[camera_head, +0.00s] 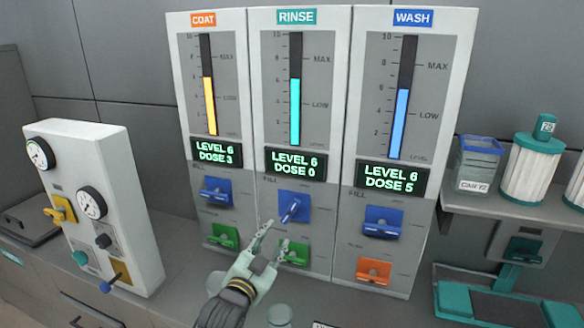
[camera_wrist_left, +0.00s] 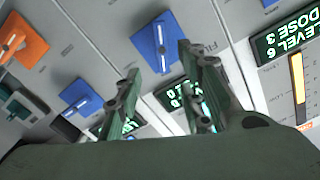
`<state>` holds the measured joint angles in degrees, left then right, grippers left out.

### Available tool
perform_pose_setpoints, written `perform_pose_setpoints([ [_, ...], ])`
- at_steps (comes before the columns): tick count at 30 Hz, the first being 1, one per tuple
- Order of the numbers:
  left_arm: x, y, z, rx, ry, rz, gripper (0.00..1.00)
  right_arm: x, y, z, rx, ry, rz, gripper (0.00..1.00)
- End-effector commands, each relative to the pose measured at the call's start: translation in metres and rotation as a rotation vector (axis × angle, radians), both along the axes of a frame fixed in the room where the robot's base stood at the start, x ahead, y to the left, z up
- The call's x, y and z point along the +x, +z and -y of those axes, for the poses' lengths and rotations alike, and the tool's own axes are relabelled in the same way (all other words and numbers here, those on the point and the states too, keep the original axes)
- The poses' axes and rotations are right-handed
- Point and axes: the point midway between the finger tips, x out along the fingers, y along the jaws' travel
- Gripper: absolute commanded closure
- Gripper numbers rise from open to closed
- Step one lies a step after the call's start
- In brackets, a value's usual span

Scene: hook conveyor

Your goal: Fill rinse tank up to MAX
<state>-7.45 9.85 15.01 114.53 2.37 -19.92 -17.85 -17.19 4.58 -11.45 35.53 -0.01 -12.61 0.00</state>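The rinse tank panel (camera_head: 262,120) stands in the middle between coat and wash. Its teal level bar (camera_head: 295,112) reaches about 6, below the MAX mark, and its display (camera_head: 296,165) reads LEVEL 6, DOSE 0. The blue rinse fill valve (camera_head: 293,206) has its handle turned at an angle unlike the neighbouring blue valves; it also shows in the left wrist view (camera_wrist_left: 158,43). The green rinse valve (camera_head: 294,254) sits below it. My left gripper (camera_head: 276,235) is open and empty, just below and left of the blue valve. Its spread fingers (camera_wrist_left: 157,62) show in the wrist view.
The coat panel (camera_head: 183,95) reads LEVEL 6, DOSE 3; the wash panel (camera_head: 450,100) reads LEVEL 6, DOSE 5. A white gauge box (camera_head: 130,200) stands left. A shelf with containers (camera_head: 533,170) is at right. The counter lies below the panels.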

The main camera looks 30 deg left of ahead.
Motion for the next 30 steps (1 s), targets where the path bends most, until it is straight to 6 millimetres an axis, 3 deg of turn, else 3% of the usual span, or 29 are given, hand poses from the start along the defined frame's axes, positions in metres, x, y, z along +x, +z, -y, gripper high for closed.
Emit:
perform_pose_setpoints([
  [6, 0.035, -0.006, 0.001, 0.006, -0.03, -0.013, 0.64, 0.0, -0.024, 0.0, 0.0, 0.0, 0.0, 1.0],
  [13, 0.058, -0.003, -0.013, 0.011, -0.004, -0.004, 0.64, 0.0, -0.039, 0.0, 0.0, 0.0, 0.0, 1.0],
  [20, 0.07, 0.003, -0.02, 0.005, 0.009, 0.006, 0.64, 0.0, -0.036, 0.0, 0.0, 0.0, 0.0, 1.0],
  [30, 0.116, 0.003, -0.031, 0.004, 0.008, 0.005, 0.64, 0.0, -0.024, 0.0, 0.0, 0.0, 0.0, 1.0],
])
